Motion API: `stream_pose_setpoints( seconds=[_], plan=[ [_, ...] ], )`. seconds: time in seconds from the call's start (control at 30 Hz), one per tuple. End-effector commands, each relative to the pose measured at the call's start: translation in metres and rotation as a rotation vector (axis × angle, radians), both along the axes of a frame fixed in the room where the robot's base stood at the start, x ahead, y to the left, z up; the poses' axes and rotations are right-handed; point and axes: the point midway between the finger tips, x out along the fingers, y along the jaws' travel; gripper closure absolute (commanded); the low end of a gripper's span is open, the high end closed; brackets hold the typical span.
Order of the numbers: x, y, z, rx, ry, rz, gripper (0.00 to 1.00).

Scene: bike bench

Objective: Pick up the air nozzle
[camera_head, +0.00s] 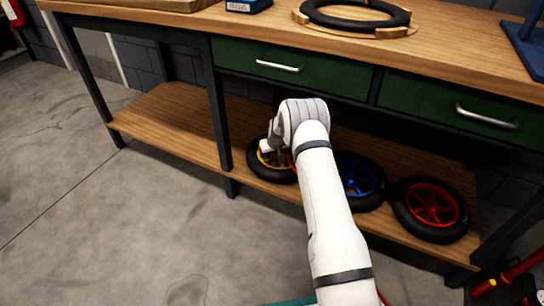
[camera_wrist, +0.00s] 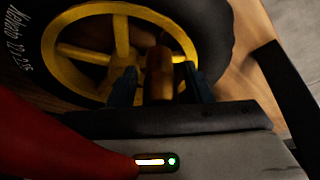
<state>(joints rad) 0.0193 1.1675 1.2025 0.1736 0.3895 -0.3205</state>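A brass-brown cylinder (camera_wrist: 160,72), which looks like the air nozzle, shows in the wrist view in front of a yellow-spoked wheel (camera_wrist: 62,52). My gripper (camera_wrist: 159,82) has its two dark fingers on either side of the cylinder, with narrow gaps showing. The cylinder's lower end is hidden behind the gripper body. In the head view my gripper (camera_head: 276,156) is low at the yellow wheel (camera_head: 262,172) on the lower shelf, and the nozzle cannot be made out there.
A blue-rimmed wheel (camera_head: 372,181) and a red-rimmed wheel (camera_head: 433,209) lie to the right on the shelf (camera_head: 165,118). Green drawers (camera_head: 290,68) and the bench top (camera_head: 240,28) are above. A dark red shape (camera_wrist: 60,145) fills the wrist view's lower left. The shelf's left part is clear.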

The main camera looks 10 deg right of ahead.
Motion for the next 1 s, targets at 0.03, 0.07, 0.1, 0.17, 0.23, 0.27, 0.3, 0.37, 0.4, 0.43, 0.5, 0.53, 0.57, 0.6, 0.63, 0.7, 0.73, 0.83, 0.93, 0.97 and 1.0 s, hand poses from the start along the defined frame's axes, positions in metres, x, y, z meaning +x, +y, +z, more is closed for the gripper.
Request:
stream_pose_setpoints(
  seconds=[0.03, 0.07, 0.1, 0.17, 0.23, 0.27, 0.3, 0.37, 0.4, 0.43, 0.5, 0.53, 0.57, 0.6, 0.63, 0.7, 0.73, 0.83, 0.93, 0.97, 1.0],
  plan=[
    [0.0, 0.0, 0.0, 0.0, 0.0, 0.0, 0.59],
    [0.0, 0.0, 0.0, 0.0, 0.0, 0.0, 0.61],
    [0.0, 0.0, 0.0, 0.0, 0.0, 0.0, 0.64],
    [0.0, 0.0, 0.0, 0.0, 0.0, 0.001, 0.69],
    [0.0, 0.001, 0.0, 0.0, 0.0, 0.001, 0.75],
    [0.0, 0.001, 0.0, 0.0, 0.0, 0.001, 0.78],
    [0.0, 0.001, 0.0, 0.0, 0.0, 0.001, 0.81],
    [0.0, 0.001, 0.0, 0.0, 0.0, 0.001, 0.86],
    [0.0, 0.001, 0.0, 0.0, 0.0, 0.001, 0.89],
    [0.0, 0.001, 0.0, 0.0, 0.0, 0.001, 0.91],
    [0.0, 0.001, 0.0, 0.0, 0.0, 0.001, 0.97],
    [0.0, 0.001, 0.0, 0.0, 0.0, 0.001, 0.99],
    [0.0, 0.001, 0.001, 0.0, -0.001, 0.001, 0.99],
    [0.0, 0.001, 0.001, 0.0, -0.001, 0.001, 0.99],
    [0.0, 0.001, 0.001, 0.0, -0.001, 0.001, 0.99],
    [0.0, 0.001, 0.001, -0.001, -0.001, 0.002, 0.99],
    [0.0, 0.001, 0.001, -0.001, -0.001, 0.002, 0.99],
    [0.0, 0.002, 0.003, 0.0, -0.001, 0.002, 0.99],
    [0.0, 0.002, 0.01, 0.0, -0.001, 0.002, 0.99],
    [0.0, 0.002, 0.013, 0.0, -0.002, 0.002, 0.99],
    [0.0, 0.002, 0.018, 0.0, -0.002, 0.002, 0.99]
  ],
)
